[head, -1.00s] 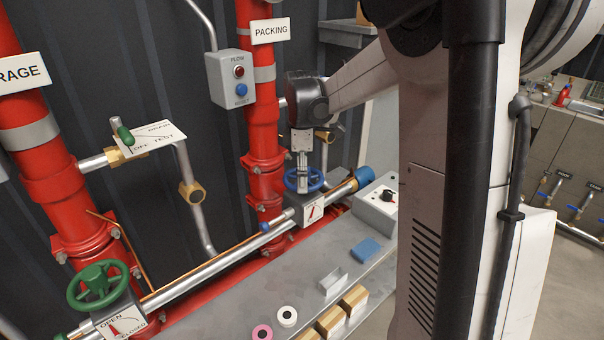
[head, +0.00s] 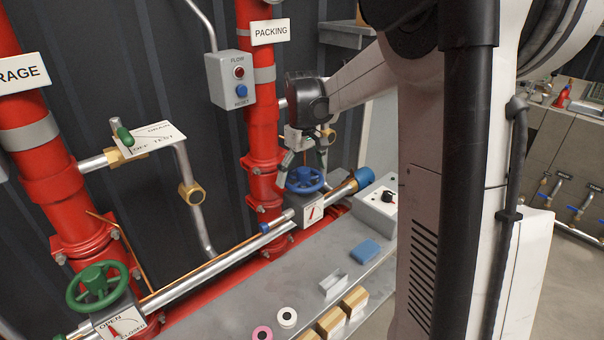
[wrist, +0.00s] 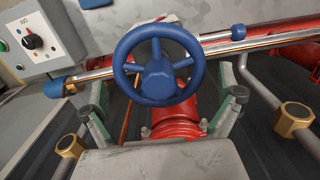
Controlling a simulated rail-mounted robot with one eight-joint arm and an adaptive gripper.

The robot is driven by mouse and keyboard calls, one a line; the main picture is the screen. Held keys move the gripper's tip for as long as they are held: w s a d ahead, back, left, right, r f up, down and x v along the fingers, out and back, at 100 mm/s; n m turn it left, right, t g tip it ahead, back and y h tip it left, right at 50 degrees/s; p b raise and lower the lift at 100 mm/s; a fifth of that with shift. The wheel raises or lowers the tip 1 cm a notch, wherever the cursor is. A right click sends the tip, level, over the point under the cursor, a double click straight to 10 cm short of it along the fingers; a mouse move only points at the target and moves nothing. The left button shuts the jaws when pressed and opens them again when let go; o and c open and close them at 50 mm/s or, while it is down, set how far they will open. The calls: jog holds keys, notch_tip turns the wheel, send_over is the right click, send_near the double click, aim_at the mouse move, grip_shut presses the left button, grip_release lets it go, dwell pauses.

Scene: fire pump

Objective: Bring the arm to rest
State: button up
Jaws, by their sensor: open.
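My gripper (head: 304,164) is open, its two fingers spread apart just above the blue handwheel (head: 305,180). In the wrist view the gripper (wrist: 163,92) has one finger on each side of the blue wheel (wrist: 158,72), with nothing held between them. Gaps show between the fingers and the rim in the wrist view; I cannot tell the exact height clearance. The wheel sits on a valve with a white dial plate (head: 313,212) and red pointer. My arm reaches in from the upper right.
A red pipe (head: 262,130) stands close behind the gripper. A flow box (head: 231,78) hangs left of it. A control box with a knob (head: 384,207) is at right. A green handwheel (head: 97,286) stands lower left. A blue block (head: 365,252) and small parts lie on the grey bench.

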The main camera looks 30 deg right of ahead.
jog(key=shift+m, duration=0.3)
jog(key=shift+c, duration=0.5)
jog(key=c, duration=1.5)
jog(key=n, duration=0.3)
jog(key=shift+a+n, duration=0.1)
jog(key=shift+n, duration=0.3)
jog(key=n, duration=0.4)
jog(key=shift+s, duration=0.1)
